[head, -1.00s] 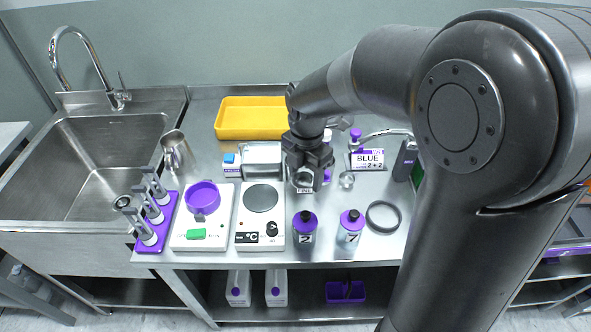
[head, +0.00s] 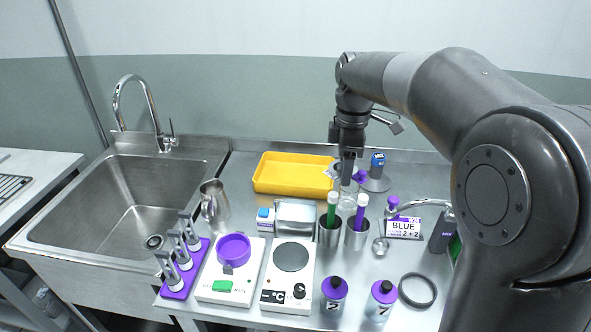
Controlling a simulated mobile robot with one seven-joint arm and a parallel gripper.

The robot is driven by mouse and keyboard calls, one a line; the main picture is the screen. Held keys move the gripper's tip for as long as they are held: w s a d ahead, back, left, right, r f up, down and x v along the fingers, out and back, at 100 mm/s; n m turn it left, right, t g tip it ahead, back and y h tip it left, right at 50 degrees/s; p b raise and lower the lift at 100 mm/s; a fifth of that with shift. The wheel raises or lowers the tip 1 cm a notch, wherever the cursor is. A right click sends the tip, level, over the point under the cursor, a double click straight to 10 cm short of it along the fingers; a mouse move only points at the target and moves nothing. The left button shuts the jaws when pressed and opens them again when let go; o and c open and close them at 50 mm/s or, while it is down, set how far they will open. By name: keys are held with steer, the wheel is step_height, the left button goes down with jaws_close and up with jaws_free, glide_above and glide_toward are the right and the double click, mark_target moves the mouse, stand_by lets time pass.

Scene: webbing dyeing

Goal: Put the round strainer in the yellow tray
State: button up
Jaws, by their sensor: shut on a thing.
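My gripper (head: 347,180) points down at the right end of the yellow tray (head: 290,188). It is shut on a small pale grey piece, likely the round strainer (head: 337,169), mostly hidden behind the fingers. The held thing shows at the tray's right rim; its exact height over the rim cannot be told. The tray is rectangular, shallow and empty, at the back of the steel bench.
Metal cups (head: 329,236) with green and purple tubes stand in front. A steel pan (head: 296,216) lies before the tray. A blue-topped device (head: 376,172) stands right. The sink (head: 130,190) is left.

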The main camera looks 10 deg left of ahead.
steer(key=w+d+f+m, duration=0.1)
steer(key=w+d+m, duration=0.1)
steer(key=w+m, duration=1)
steer(key=w+d+f+m, duration=0.1)
steer(key=w+d+m, duration=0.1)
steer(key=w+m, duration=1)
steer(key=m, duration=0.3)
glide_toward(315, 179)
steer(key=s, duration=0.1)
steer(key=s+f, duration=0.1)
steer(key=s, duration=0.1)
steer(key=s+f, duration=0.1)
steer(key=shift+s, duration=0.35)
steer(key=shift+f, duration=2.1)
steer(key=o, duration=1)
steer(key=shift+f, duration=0.1)
steer(key=shift+a, duration=0.1)
